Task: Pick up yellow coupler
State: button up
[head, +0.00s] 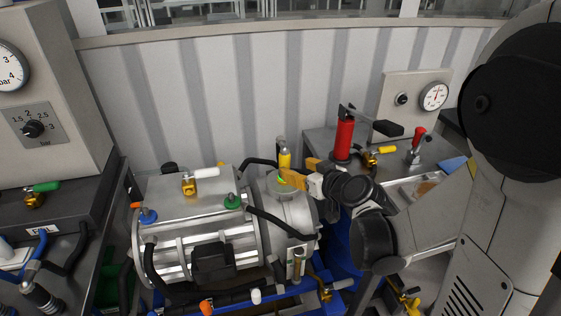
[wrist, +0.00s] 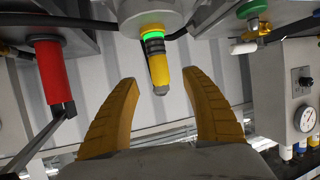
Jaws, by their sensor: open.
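The yellow coupler (head: 285,160) stands upright on top of the round end of the metal drive unit (head: 285,208). In the wrist view the same coupler (wrist: 161,72) hangs from a grey fitting with a glowing green ring, as that view looks upside down. My gripper (head: 297,173) is right beside the coupler in the head view. In the wrist view my gripper (wrist: 161,78) is open, with one orange-yellow finger on each side of the coupler and gaps on both sides. Contact with the coupler is not visible.
A white-handled valve (head: 200,174) and a green knob (head: 233,201) sit on the drive unit. Black hoses (head: 280,222) run around it. A corrugated wall (head: 230,100) stands behind.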

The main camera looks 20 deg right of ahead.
aim_at(288, 163)
jog(key=b+x, duration=0.2)
jog(key=x, duration=0.6)
jog(key=shift+w+f+b, duration=0.2)
jog(key=shift+w+b, duration=0.15)
jog(key=shift+b, duration=0.05)
jog(key=shift+s+d+r, duration=0.1)
grip_shut()
